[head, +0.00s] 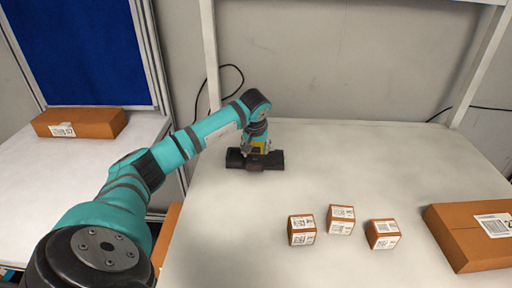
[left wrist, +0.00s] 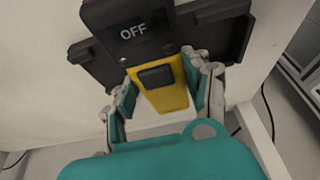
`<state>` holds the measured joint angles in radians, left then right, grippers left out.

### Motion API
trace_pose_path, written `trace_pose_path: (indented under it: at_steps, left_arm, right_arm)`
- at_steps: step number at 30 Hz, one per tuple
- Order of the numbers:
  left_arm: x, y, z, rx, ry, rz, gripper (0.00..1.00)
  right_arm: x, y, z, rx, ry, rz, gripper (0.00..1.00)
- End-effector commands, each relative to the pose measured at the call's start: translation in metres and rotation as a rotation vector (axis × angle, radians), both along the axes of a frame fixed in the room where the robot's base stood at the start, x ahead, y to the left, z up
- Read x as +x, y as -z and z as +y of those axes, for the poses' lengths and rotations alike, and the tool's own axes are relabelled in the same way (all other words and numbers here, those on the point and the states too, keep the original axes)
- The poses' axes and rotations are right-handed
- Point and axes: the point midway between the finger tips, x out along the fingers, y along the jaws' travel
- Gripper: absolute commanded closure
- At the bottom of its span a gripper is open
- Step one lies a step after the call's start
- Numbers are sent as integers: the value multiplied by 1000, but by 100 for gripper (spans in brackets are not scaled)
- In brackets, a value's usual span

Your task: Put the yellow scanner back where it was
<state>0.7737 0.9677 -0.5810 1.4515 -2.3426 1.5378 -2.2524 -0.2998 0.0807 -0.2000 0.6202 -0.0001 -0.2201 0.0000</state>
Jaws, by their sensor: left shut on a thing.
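The yellow scanner (left wrist: 165,99) has a black head marked "OFF" and sits between the fingers of my left gripper (left wrist: 163,95), which is shut on it. In the head view the scanner (head: 261,148) is mostly hidden behind my gripper (head: 257,142). A black holder (head: 235,159) stands at the back left of the white table, and the scanner is right at it. I cannot tell whether the scanner is fully seated in the holder. In the left wrist view black parts of the holder (left wrist: 97,64) show on both sides of the scanner. My right gripper is not in view.
Several small brown boxes with barcodes, one of them in the middle (head: 341,219), stand on the table front. A large brown box (head: 474,235) lies at the right. Another brown box (head: 80,122) is on the left table. The white table (head: 380,165) is clear around the back middle.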

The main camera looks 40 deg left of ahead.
Motion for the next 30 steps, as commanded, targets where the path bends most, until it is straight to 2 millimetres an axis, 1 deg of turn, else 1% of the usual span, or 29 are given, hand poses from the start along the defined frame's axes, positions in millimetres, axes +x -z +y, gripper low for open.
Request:
trace_pose_path:
  at_steps: [10,28,29,30]
  left_arm:
    - [0,0,0,1,0,-2,100]
    - [0,11,0,1,0,-2,100]
    - [0,10,0,0,-1,-2,48]
    - [0,10,0,1,0,-2,42]
  right_arm:
    - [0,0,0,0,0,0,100]
    - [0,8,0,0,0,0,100]
    - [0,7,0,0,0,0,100]
    - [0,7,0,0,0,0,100]
